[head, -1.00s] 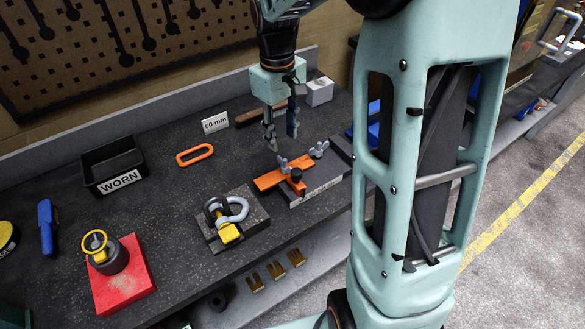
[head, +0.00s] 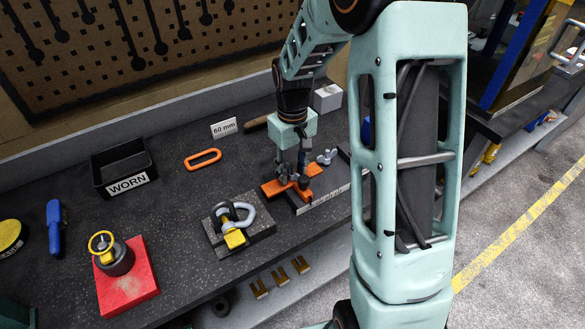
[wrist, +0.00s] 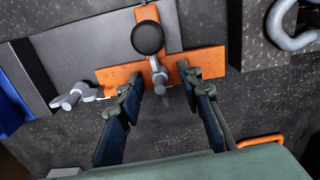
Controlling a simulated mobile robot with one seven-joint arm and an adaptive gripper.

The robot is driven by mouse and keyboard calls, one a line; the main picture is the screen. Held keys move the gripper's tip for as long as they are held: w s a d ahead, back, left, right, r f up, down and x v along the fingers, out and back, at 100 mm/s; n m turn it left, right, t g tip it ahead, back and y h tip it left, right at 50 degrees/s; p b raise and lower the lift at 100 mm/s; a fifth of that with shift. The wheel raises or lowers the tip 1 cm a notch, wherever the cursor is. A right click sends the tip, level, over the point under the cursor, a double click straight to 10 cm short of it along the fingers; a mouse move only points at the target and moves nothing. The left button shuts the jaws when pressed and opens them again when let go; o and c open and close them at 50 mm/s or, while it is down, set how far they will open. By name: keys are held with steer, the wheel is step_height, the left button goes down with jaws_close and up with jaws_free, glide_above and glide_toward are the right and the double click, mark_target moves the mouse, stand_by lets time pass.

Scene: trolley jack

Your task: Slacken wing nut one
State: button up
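An orange clamp plate (head: 272,188) lies on a grey block on the bench and also shows in the wrist view (wrist: 205,60). In the head view my gripper hides this nut. A second grey wing nut (head: 327,157) stands farther right and shows at the left of the wrist view (wrist: 72,97). My gripper (head: 292,180) points down over the plate. In the wrist view its fingers (wrist: 161,84) are open, with visible gaps to the nut. No markings show which nut is number one.
A grey shackle on a block (head: 240,222) sits to the left. Behind are an orange ring (head: 203,159), a "60 mm" sign (head: 224,128) and a black "WORN" bin (head: 122,168).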

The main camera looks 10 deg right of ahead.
mark_target(293, 174)
jaws_close()
stand_by(0.3)
steer(key=n, duration=0.4)
steer(key=shift+n, duration=0.4)
jaws_free()
step_height(293, 174, up, 12)
stand_by(0.6)
